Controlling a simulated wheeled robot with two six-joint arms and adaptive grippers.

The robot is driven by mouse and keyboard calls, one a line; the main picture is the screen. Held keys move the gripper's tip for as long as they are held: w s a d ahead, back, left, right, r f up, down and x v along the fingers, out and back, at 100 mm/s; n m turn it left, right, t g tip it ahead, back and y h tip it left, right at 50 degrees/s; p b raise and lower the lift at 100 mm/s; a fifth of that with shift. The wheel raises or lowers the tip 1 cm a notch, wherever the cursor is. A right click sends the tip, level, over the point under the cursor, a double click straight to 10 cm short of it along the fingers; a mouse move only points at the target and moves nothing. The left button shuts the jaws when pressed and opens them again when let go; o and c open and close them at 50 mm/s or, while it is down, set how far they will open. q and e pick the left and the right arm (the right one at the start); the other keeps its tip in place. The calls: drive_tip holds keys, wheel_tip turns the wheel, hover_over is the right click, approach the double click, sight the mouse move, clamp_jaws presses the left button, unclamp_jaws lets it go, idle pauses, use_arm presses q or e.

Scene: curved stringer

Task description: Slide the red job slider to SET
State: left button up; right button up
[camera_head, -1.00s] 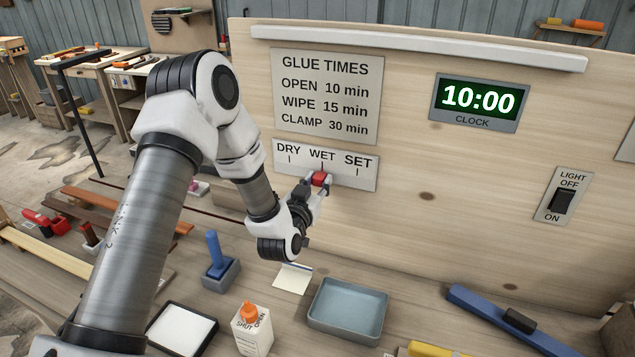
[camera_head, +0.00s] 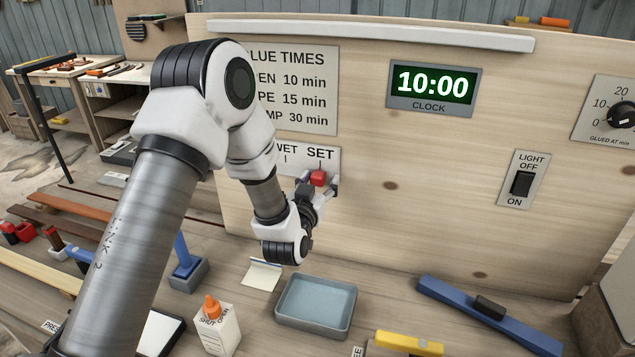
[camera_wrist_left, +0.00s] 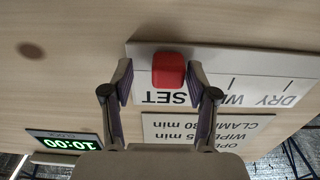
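The red job slider (camera_head: 318,178) sits on its white label strip (camera_head: 332,158), right below the word SET and its tick. My arm hides the DRY end of the strip in the head view. In the left wrist view the red slider (camera_wrist_left: 168,70) is just by the upside-down word SET. My left gripper (camera_head: 321,186) is at the slider, its two fingers apart on either side of it. In the wrist view the left gripper (camera_wrist_left: 160,84) has its right finger close against the slider and a gap at its left finger. My right gripper is out of view.
The board also carries a glue times sign (camera_head: 312,90), a clock (camera_head: 432,85) reading 10:00, a light switch (camera_head: 522,183) and a dial (camera_head: 622,114). Below stand a grey-blue tray (camera_head: 316,305), a glue bottle (camera_head: 215,328) and a blue bar (camera_head: 488,313).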

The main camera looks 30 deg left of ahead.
use_arm(q)
drive_tip(key=shift+s+a, duration=0.1)
drive_tip(key=shift+s, duration=0.15)
drive_tip(key=v, duration=1.1)
drive_tip(key=shift+s+d, duration=0.25)
drive_tip(key=shift+d, duration=0.05)
